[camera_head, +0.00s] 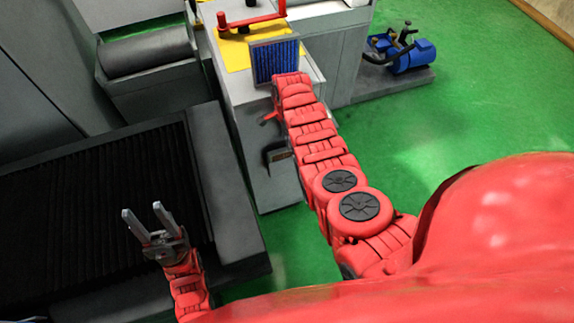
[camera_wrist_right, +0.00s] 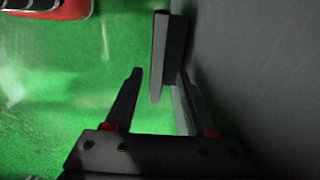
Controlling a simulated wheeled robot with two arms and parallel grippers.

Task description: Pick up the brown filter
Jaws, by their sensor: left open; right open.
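No plainly brown filter shows. In the head view a filter-like panel (camera_head: 276,62) with a blue pleated face and grey frame stands upright at the end of my right arm, by the grey cabinet. My left gripper (camera_head: 142,210) is open and empty, over the dark machine bed at left.
The grey cabinet (camera_head: 242,87) carries a yellow sheet (camera_head: 233,52) and a red handled part (camera_head: 250,22). A dark ribbed bed (camera_head: 95,205) fills the left. A blue motor (camera_head: 412,57) sits at the back right. Green floor (camera_head: 470,115) is open at right.

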